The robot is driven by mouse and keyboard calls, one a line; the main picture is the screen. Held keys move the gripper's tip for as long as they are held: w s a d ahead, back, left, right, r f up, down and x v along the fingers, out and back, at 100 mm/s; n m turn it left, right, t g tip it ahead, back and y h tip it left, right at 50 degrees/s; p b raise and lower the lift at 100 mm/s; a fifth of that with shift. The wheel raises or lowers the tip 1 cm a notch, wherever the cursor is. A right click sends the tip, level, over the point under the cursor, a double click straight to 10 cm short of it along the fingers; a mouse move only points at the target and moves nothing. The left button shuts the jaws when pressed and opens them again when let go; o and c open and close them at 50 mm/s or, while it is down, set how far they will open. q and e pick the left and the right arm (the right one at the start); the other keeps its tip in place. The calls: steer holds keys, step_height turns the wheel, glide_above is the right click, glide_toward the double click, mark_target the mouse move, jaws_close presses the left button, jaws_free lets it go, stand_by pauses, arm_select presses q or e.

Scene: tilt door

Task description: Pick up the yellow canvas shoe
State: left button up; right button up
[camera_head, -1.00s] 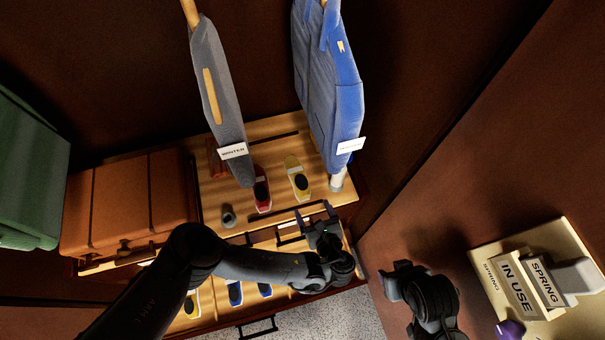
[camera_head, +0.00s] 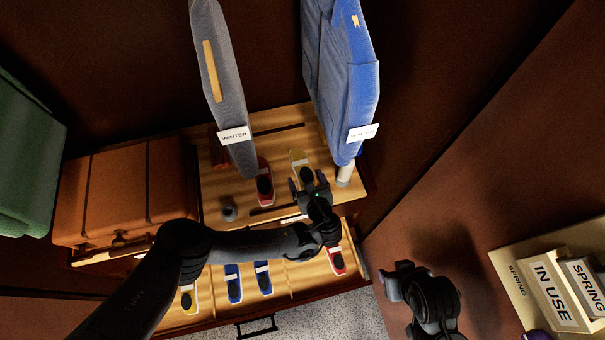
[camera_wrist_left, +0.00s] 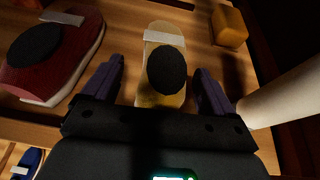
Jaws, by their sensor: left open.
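The yellow canvas shoe (camera_head: 298,158) stands on the upper wooden shelf, right of a red shoe (camera_head: 265,187). It has a dark oval opening and a pale strap. In the left wrist view the yellow shoe (camera_wrist_left: 163,62) lies between the two open fingers of my left gripper (camera_wrist_left: 160,88), with space on both sides. In the head view my left gripper (camera_head: 309,181) is at the shoe's near end and hides part of it. My right gripper (camera_head: 398,272) hangs empty at lower right, away from the shelf; its fingers are not clear.
A pale cylinder (camera_wrist_left: 272,100) stands close on the right of my left gripper. A grey and a blue winter garment (camera_head: 342,90) hang over the shelf. A lower drawer holds blue shoes (camera_head: 233,284) and others. A box marked IN USE (camera_head: 553,290) is at right.

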arm_select(q)
steer(key=shift+w, duration=0.15)
steer(key=c, duration=1.1)
